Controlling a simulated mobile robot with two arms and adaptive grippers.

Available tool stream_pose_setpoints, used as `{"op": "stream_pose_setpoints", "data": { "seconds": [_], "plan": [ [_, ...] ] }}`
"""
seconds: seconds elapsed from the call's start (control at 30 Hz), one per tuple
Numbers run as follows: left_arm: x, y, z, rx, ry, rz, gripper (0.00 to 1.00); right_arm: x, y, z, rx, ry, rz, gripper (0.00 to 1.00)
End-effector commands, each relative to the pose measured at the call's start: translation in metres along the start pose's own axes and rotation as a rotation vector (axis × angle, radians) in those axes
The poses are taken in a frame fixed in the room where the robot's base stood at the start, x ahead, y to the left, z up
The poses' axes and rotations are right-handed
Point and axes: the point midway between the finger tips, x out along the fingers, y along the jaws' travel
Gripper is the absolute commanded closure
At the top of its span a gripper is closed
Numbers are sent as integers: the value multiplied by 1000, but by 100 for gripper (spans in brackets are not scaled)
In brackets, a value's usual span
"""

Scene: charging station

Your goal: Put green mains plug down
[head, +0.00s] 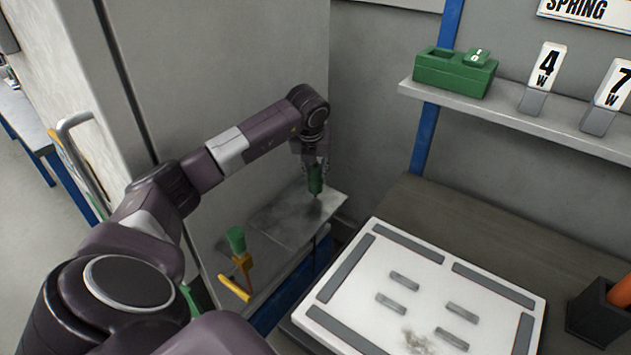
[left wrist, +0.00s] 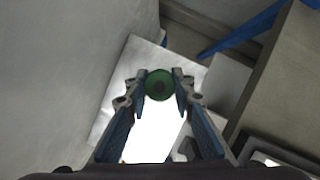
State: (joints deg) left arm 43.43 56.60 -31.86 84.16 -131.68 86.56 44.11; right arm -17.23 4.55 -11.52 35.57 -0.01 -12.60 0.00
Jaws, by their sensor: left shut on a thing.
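The green mains plug (head: 315,180) is held upright above a grey metal shelf beside the cabinet. My left gripper (head: 314,168) is shut on it from above. In the left wrist view the plug (left wrist: 159,85) is a round green shape between the two fingertips of my left gripper (left wrist: 160,88). The grey shelf (head: 285,215) lies below; whether the plug touches it I cannot tell. My right gripper is not in view.
A white board with grey strips (head: 385,260) lies on the bench at right. A green box (head: 455,76) and number signs (head: 545,75) stand on a wall shelf. A dark holder (head: 597,315) is at far right.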

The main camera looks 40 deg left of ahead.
Motion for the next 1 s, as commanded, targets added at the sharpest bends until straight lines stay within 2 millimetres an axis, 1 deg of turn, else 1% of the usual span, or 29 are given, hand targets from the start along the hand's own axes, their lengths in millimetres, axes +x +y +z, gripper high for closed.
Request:
{"op": "stream_pose_setpoints", "data": {
  "seconds": [0.03, 0.1, 0.17, 0.5, 0.53, 0.7, 1.0],
  "plan": [
    [14, 0, -6, 1, 2, 0, 100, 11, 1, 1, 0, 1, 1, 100],
    [24, 0, -11, 0, 3, 1, 100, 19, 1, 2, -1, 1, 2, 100],
    [29, 0, -13, 0, 2, 1, 100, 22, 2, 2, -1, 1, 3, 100],
    [30, 0, -13, 0, 2, 1, 100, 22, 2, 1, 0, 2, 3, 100],
    [30, 0, -13, 0, 2, 1, 74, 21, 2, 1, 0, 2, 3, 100],
    [29, 0, -13, 0, 2, 1, 55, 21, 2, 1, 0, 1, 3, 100],
    [28, 0, -12, 0, 1, 1, 55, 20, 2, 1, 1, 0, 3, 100]
  ]
}}
